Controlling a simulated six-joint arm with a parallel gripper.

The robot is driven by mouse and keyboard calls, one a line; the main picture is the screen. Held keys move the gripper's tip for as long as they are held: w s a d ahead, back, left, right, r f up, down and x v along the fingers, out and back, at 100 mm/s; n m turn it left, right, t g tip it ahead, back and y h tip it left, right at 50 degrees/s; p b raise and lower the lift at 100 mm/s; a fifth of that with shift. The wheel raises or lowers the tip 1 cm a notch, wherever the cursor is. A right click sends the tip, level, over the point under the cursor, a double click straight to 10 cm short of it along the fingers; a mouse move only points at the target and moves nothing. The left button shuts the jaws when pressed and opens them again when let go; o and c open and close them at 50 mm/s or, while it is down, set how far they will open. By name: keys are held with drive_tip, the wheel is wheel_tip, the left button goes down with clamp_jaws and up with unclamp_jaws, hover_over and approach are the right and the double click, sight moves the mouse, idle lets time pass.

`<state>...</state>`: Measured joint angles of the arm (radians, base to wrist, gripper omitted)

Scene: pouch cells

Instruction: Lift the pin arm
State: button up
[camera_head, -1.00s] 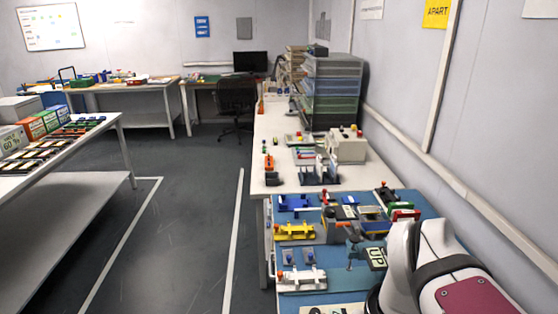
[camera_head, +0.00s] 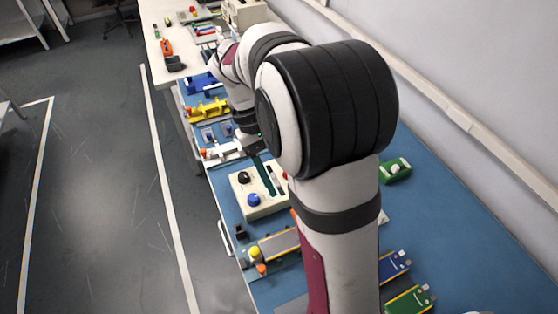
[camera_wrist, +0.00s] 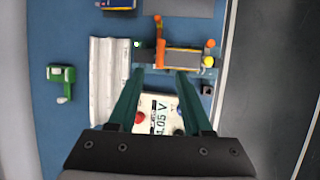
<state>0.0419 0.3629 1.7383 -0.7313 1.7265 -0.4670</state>
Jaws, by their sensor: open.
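I cannot tell for certain which part is the pin arm. In the head view the same fixture (camera_head: 280,243) lies on the blue bench, partly hidden by my arm. My gripper (camera_wrist: 159,74) is open and empty, its two green fingers apart. Its tips appear over the fixture's near edge. In the head view my gripper (camera_head: 271,192) is above a cream meter box (camera_head: 268,208).
The meter display shows in the wrist view between the fingers. A pale ribbed piece (camera_wrist: 107,75) lies left of the fixture. A green clamp-like device (camera_wrist: 61,74) stands farther left. Yellow (camera_head: 208,110) and blue (camera_head: 200,84) fixtures stand farther up the bench. Bare blue bench shows at right.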

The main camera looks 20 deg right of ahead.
drive_tip(key=x, duration=1.5)
drive_tip(key=shift+s+f, duration=0.2)
drive_tip(key=shift+f, duration=0.15)
drive_tip(key=shift+c, duration=0.3)
clamp_jaws()
